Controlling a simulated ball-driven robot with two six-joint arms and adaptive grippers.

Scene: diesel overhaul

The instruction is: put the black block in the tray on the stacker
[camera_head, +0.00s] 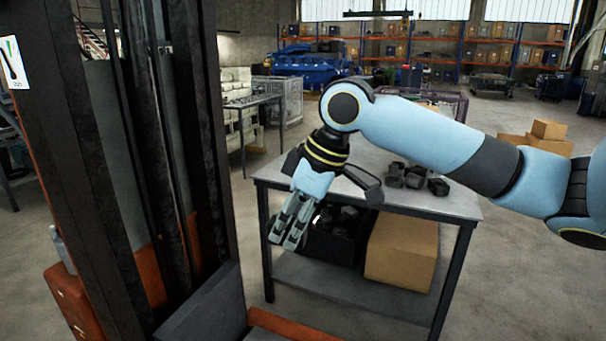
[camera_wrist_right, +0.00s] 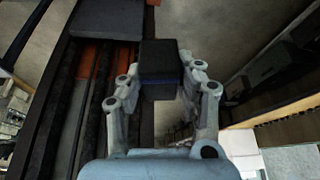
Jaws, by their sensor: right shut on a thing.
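My right gripper (camera_head: 285,236) hangs fingers-down beside the near left edge of the worktable in the head view. In the right wrist view my right gripper (camera_wrist_right: 160,82) is shut on a black block (camera_wrist_right: 160,62), held between its two fingers. I cannot make out the block in the head view. The stacker (camera_head: 190,130) stands at the left with a dark mast. The tray also shows at the top left of the right wrist view (camera_wrist_right: 105,18). My left gripper is not in view.
The worktable (camera_head: 440,205) bears several dark parts (camera_head: 405,175). Its lower shelf holds a black bin (camera_head: 330,243) and a cardboard box (camera_head: 402,250). The stacker's mast is close to my gripper's left. Open floor lies between table and stacker.

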